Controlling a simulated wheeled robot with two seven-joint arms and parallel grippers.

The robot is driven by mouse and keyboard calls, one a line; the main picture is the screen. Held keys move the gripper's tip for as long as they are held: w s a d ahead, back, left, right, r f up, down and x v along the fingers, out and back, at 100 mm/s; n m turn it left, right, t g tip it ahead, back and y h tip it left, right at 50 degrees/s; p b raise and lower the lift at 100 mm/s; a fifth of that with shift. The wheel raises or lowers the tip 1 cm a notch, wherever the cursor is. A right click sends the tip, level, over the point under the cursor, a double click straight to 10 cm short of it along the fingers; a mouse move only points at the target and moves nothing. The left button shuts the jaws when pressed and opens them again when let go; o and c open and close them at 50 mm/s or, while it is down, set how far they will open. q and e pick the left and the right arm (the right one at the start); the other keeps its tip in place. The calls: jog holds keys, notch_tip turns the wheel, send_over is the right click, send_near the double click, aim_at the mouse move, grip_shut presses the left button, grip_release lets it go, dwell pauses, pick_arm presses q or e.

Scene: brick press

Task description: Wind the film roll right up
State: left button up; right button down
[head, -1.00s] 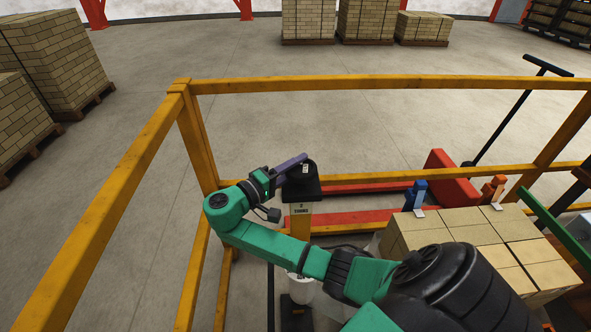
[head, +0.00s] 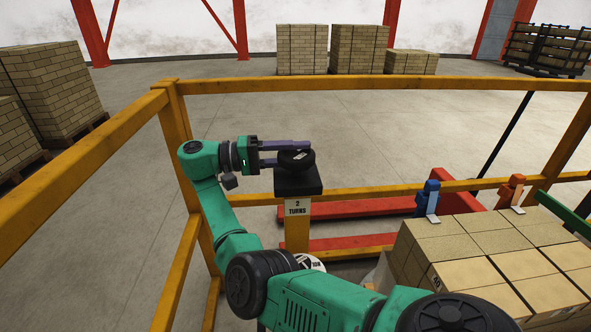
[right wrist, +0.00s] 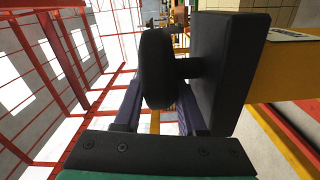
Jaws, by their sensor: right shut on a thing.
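A black round knob (head: 296,158) sits on the black top (head: 298,183) of a yellow post (head: 297,232) with a label reading "2 TURNS". My right gripper (head: 290,153) reaches in level from the left and is shut on the knob. In the right wrist view the knob (right wrist: 157,68) stands between the two purple-grey fingers, beside the black block (right wrist: 222,70). A white round thing (head: 311,262), perhaps the film roll, shows low behind my arm. It is mostly hidden, so I cannot tell how its film lies. My left gripper is not in view.
A yellow guard rail (head: 380,84) runs around the post. Red forks (head: 370,207) lie beyond the post.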

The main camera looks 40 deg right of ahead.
jog(key=shift+f, duration=0.15)
jog(key=c, duration=0.8)
grip_release()
jog(key=shift+o, duration=0.2)
jog(key=r, duration=0.2)
jog(key=w+r, duration=0.1)
jog(key=r, duration=0.2)
jog(key=d+r, duration=0.1)
jog(key=r, duration=0.2)
jog(key=shift+w+d+r, duration=0.1)
jog(key=shift+w+r, duration=0.05)
jog(key=shift+r, duration=0.05)
notch_tip(320, 180, up, 9)
jog(key=s+a+p, duration=0.1)
jog(key=s, duration=0.1)
jog(key=shift+a+p, duration=0.35)
jog(key=shift+p, duration=0.05)
jog(key=r, duration=0.1)
jog(key=r+p, duration=0.1)
jog(key=shift+w+d+r, duration=0.25)
jog(key=shift+w+r, duration=0.05)
jog(key=shift+r, duration=0.1)
